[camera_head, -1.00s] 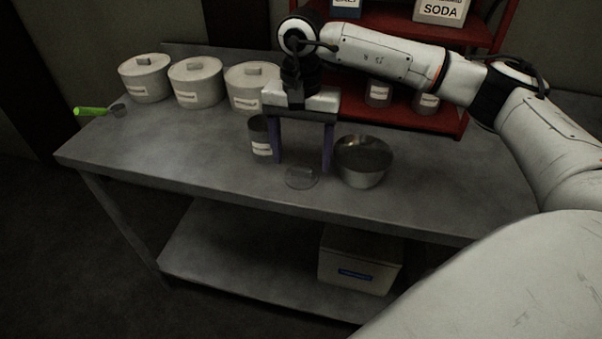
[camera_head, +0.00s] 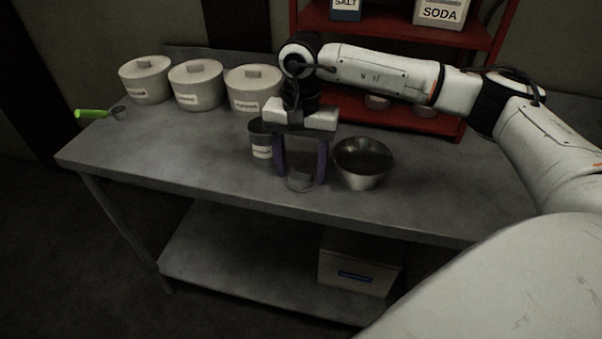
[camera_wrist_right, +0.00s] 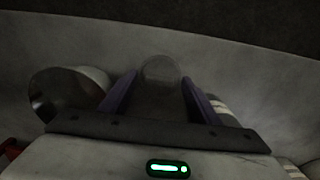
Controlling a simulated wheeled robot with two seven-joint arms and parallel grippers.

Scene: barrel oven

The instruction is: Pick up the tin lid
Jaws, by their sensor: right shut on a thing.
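The tin lid (camera_head: 300,184), a small round grey disc with a raised handle, is low between the fingers of my right gripper (camera_head: 301,176), near the front of the grey table. The gripper points down and is shut on the lid. In the right wrist view the lid (camera_wrist_right: 160,69) shows between the tips of the two purple fingers (camera_wrist_right: 158,80). I cannot tell whether the lid still touches the table. A grey tin with a white label (camera_head: 261,146) stands just behind and left of the gripper, partly covered by it. My left gripper is not in view.
A metal bowl (camera_head: 364,178) stands close to the right of the gripper. Several lidded pots (camera_head: 196,86) line the back left, beside a green-handled scoop (camera_head: 92,114). A red shelf (camera_head: 400,22) is at the back. The table's left front (camera_head: 170,150) is clear.

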